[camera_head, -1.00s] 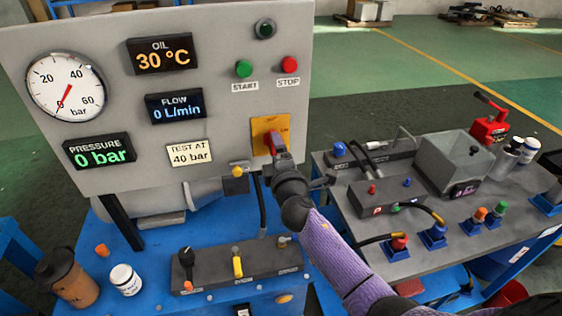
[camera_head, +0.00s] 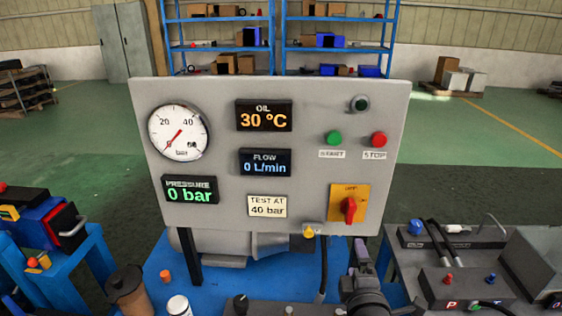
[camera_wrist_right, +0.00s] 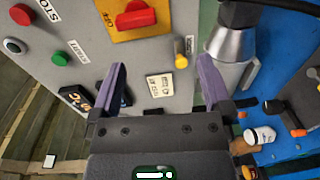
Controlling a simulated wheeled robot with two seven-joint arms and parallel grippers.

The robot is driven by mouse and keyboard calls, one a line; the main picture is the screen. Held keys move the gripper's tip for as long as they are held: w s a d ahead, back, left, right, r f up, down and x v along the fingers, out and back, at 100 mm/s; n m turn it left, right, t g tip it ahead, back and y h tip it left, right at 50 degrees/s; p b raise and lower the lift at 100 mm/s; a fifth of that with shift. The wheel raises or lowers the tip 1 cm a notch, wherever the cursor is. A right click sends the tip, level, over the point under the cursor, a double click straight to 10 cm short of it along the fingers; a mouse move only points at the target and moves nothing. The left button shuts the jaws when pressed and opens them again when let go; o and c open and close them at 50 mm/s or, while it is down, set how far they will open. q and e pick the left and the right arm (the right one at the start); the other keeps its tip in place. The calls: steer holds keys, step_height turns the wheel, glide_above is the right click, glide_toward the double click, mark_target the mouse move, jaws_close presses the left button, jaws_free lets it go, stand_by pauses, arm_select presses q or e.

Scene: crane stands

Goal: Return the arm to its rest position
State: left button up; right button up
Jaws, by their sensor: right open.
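My right gripper (camera_head: 361,262) is low in the head view, below and in front of the control panel (camera_head: 225,200). In the right wrist view its two purple fingers are apart, with nothing between them (camera_wrist_right: 163,82). The red rotary switch (camera_head: 349,209) on its yellow plate stands above the gripper, clear of it; its handle is upright in the head view. The switch also shows at the top of the right wrist view (camera_wrist_right: 136,15). My left gripper is in neither view.
The panel shows 0 bar, 0 L/min and 30 °C, with a green START button (camera_head: 334,138) and red STOP button (camera_head: 378,139). A brown cup (camera_head: 128,289) and white jar (camera_head: 179,305) stand lower left. A bench with a grey tank (camera_head: 540,262) is at right.

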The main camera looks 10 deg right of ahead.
steer(key=s+a+f+m+g+y+b, duration=0.1)
steer(key=s+f+m+g, duration=0.15)
steer(key=s+f, duration=0.45)
steer(key=s+f+m+g+y, duration=0.1)
steer(key=s+f+g, duration=0.15)
steer(key=f, duration=0.85)
steer(key=s+a+f+m+g+y+b, duration=0.1)
steer(key=s+f+m+g, duration=0.2)
steer(key=f, duration=0.6)
steer(key=s+a+f+m+g, duration=0.1)
steer(key=s+f, duration=0.3)
steer(key=s, duration=0.5)
steer(key=s+f+m+g, duration=0.3)
steer(key=s+f+g, duration=0.1)
steer(key=s, duration=0.5)
steer(key=s+a+f+m+g+y, duration=0.1)
steer(key=s+f+m+g, duration=0.1)
steer(key=s, duration=0.8)
step_height(320, 180, down, 3)
steer(key=shift+a+r+g+b, duration=0.2)
steer(key=shift+a+g+b, duration=0.15)
steer(key=shift+g, duration=0.15)
